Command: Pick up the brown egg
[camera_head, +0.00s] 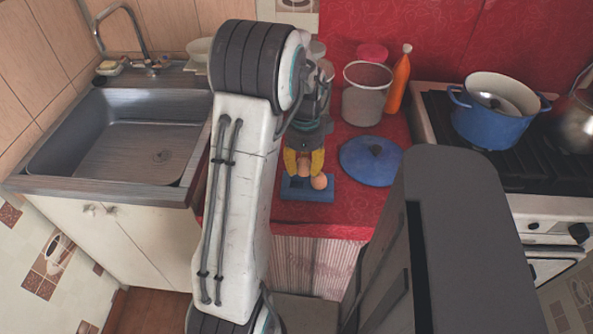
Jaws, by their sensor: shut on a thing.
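My gripper (304,166), with yellow fingers, points down over the red counter and is shut on a brown egg (304,171). The fingers hide much of this egg. A second egg-like, light brown thing (319,181) shows just to the right of and in front of the fingertips. Both are at a small blue tray or holder (308,194) on the counter. I cannot tell whether the held egg is clear of the blue holder.
A blue lid (371,160) lies close to the right of my gripper. Behind it stand a grey bucket (367,100) and an orange bottle (399,80). A blue pot (491,121) is on the stove at right, and a sink (130,140) is at left.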

